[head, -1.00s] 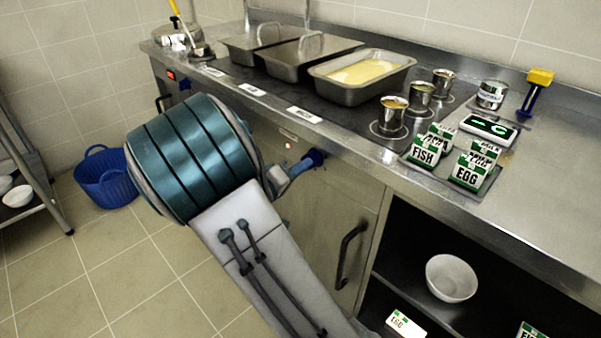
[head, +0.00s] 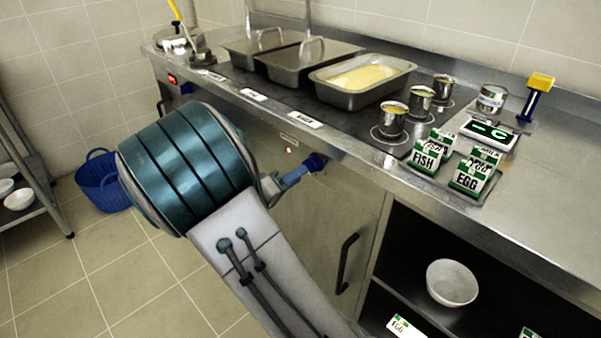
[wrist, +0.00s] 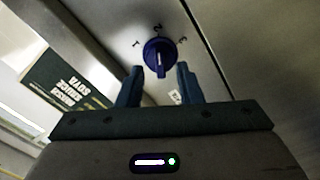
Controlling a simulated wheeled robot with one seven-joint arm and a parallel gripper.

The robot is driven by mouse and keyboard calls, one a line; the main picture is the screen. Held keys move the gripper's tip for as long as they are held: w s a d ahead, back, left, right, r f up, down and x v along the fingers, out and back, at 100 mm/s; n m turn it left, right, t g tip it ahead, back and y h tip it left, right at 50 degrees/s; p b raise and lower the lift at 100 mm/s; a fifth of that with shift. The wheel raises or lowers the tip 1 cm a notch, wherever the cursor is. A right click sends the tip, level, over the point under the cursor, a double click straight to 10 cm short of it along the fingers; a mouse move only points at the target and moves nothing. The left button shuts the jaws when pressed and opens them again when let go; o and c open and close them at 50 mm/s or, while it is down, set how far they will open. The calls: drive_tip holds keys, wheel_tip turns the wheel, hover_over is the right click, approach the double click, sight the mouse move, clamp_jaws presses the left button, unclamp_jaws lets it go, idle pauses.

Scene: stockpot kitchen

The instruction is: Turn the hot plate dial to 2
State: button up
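The hot plate dial is a round blue knob (wrist: 158,55) on the steel front panel, in the upper middle of the wrist view. Numbers 1, 2 and 3 arc around its far side, with the 2 (wrist: 157,28) in the middle. A white line on the knob runs roughly along the direction of the 2; I cannot tell which end is the pointer. In the head view the blue dial (head: 317,162) sits just beyond my gripper (head: 296,177).
A second blue knob (head: 186,88) is further left on the panel. A cabinet handle (head: 346,262) is below right. On the counter stand a tray of yellow food (head: 345,93), metal cups (head: 392,121) and a scale (head: 489,132). A blue basket (head: 100,182) is on the floor.

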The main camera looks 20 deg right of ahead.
drive_tip(key=p+v, duration=0.1)
drive_tip(key=v, duration=1)
drive_tip(key=s+d+r+g+y+p, duration=0.85)
drive_tip(key=s+r+p, duration=0.25)
drive_tip(key=s+p, duration=0.15)
drive_tip(key=s+a+r+t+y+p, duration=0.2)
drive_tip(key=r+y+p, duration=0.2)
drive_tip(key=r, duration=0.3)
drive_tip(key=s+a+r+n+t+y+p, duration=0.1)
drive_tip(key=s+a+r+t+y+p, duration=0.1)
drive_tip(key=r+p, duration=0.5)
drive_tip(key=shift+s+a+r+y, duration=0.35)
drive_tip(key=shift+a+r+y, duration=0.25)
drive_tip(key=shift+y, duration=0.45)
drive_tip(key=shift+o, duration=0.5)
drive_tip(key=shift+t, duration=0.25)
